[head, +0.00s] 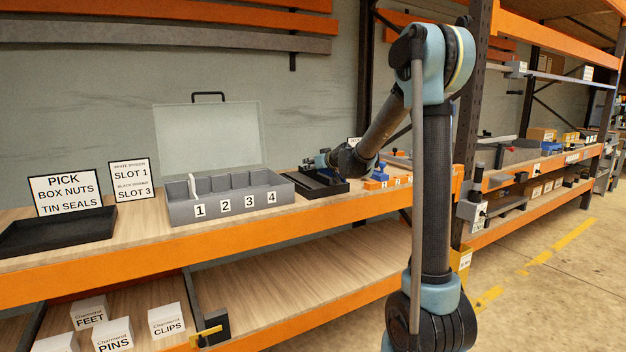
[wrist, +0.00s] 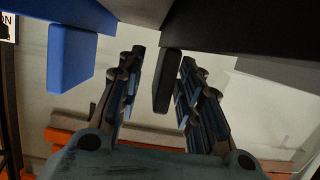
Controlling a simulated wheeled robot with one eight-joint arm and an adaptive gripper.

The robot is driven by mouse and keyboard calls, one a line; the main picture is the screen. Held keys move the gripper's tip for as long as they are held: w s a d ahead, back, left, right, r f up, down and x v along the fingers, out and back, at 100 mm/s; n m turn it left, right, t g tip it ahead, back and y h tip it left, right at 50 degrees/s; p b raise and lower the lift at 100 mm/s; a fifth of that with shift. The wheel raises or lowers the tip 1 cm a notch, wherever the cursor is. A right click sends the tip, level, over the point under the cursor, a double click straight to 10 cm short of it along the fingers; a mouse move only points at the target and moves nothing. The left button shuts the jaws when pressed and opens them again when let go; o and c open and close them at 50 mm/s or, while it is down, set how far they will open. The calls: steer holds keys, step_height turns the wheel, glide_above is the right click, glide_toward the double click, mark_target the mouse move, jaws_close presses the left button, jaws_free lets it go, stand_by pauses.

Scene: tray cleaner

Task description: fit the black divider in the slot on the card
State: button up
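The card (head: 130,180) reads white divider slot 1, black divider slot 3. The grey box (head: 235,207) has slots numbered 1 to 4, and a white divider (head: 192,186) stands at slot 1. No black divider shows in slot 3. My gripper (head: 314,160) is low over the black tray (head: 335,189), right of the grey box. In the wrist view my gripper (wrist: 160,68) is open, its fingers on either side of a black block (wrist: 167,82), which looks like the black divider. A gap shows on its left; contact on the right is unclear.
A blue block (wrist: 72,60) is beside the fingers in the wrist view. The grey box's clear lid (head: 208,135) stands open behind it. A black tray (head: 60,235) and a pick sign (head: 65,192) are at the left. Blue items (head: 376,175) lie right of my gripper.

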steer(key=shift+c, duration=0.5)
jaws_close()
steer(key=shift+r, duration=0.1)
